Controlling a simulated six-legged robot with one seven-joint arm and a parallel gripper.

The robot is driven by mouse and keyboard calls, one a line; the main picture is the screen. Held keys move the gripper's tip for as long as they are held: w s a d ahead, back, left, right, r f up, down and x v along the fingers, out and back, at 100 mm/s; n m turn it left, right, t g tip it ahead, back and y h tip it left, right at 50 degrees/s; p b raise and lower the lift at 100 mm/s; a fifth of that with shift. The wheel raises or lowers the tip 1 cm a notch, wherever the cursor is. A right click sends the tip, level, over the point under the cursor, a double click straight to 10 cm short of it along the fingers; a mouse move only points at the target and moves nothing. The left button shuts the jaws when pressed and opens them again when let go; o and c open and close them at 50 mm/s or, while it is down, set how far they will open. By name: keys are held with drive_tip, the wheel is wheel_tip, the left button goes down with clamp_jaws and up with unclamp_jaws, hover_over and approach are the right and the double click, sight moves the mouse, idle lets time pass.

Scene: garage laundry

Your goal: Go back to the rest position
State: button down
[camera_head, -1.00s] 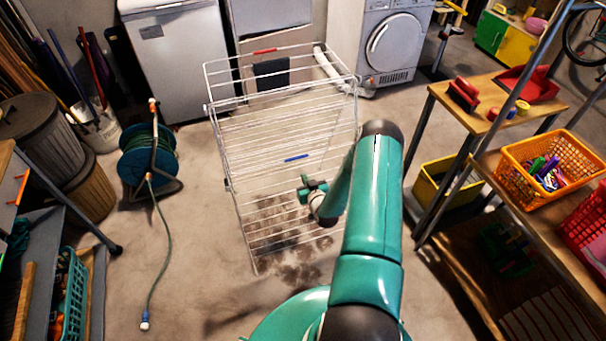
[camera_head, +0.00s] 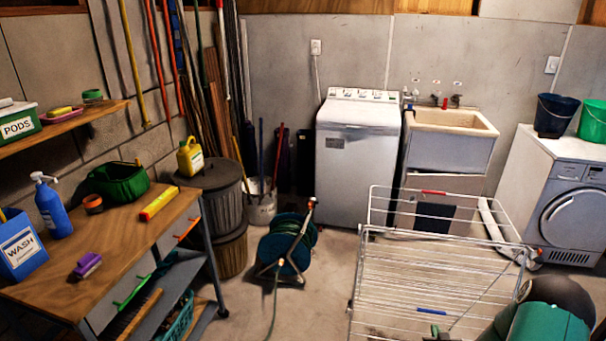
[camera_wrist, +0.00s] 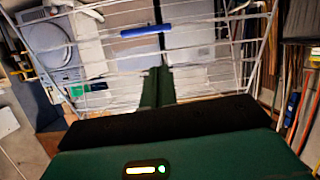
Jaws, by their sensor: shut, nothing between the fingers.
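My gripper (camera_wrist: 158,88) points ahead in the wrist view, its dark green fingers together with nothing between them. The rack also fills the top of the wrist view, behind the fingers. A blue piece (camera_head: 432,311) lies on the rack's wires; it shows in the wrist view (camera_wrist: 146,30) just above the fingertips. A red piece (camera_head: 433,192) is on the far top rail. Whether the gripper touches the rack cannot be told.
A hose reel (camera_head: 284,250) stands on the floor left of the rack. A wooden bench (camera_head: 120,235) with bottles is at the left. A white washer (camera_head: 358,150), a sink (camera_head: 450,121) and a dryer (camera_head: 530,185) line the back. Floor between bench and reel is partly clear.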

drive_tip(key=w+a+r+n+g, duration=0.1)
drive_tip(key=w+a+r, duration=0.1)
drive_tip(key=r, duration=0.5)
drive_tip(key=w+a+r+n+g, duration=0.1)
drive_tip(key=w+a+r, duration=0.1)
drive_tip(key=r, duration=0.6)
drive_tip(key=s+a+r+g, duration=0.35)
drive_tip(key=a+r, duration=0.45)
drive_tip(key=r, duration=0.5)
drive_tip(key=s+a+r+g+y, duration=0.1)
drive_tip(key=s+a+r, duration=0.3)
drive_tip(key=s, duration=0.4)
drive_tip(key=s+a+r+y, duration=0.1)
drive_tip(key=s+a+r, duration=0.4)
drive_tip(key=s+a, duration=0.2)
drive_tip(key=s+a+r+g+y, duration=0.1)
drive_tip(key=s+a+r, duration=0.4)
drive_tip(key=s, duration=0.6)
drive_tip(key=shift+s+a+r+g, duration=0.15)
drive_tip(key=shift+r+g, duration=0.05)
drive_tip(key=shift+g, duration=0.15)
